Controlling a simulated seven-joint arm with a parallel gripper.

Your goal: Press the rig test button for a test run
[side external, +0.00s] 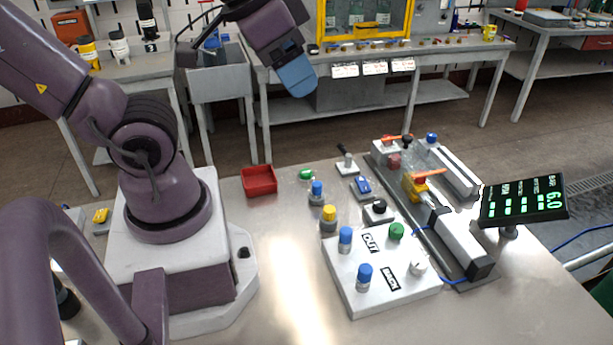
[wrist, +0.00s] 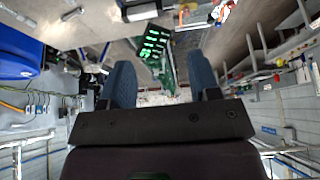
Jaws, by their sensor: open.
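My gripper (side external: 297,80) is raised high above the back of the bench, well clear of the rig. The wrist view shows its two blue fingers (wrist: 159,64) apart with nothing between them. A white panel (side external: 357,300) labelled OUT and BACK lies on the bench. It bears a green button-like knob (side external: 396,230), a white knob (side external: 418,264) and blue-topped cylinders (side external: 364,276). Behind it is a small box with a black round button (side external: 379,206). I cannot tell from labels which one is the rig test button. The rig (side external: 461,243) stands to the right.
A display (side external: 523,202) reading 6.0 stands right of the rig. A red tray (side external: 259,181), a blue-topped cylinder (side external: 317,193), a yellow-topped one (side external: 329,218) and a small lever switch (side external: 347,163) are on the bench. The front left of the panel is bare steel.

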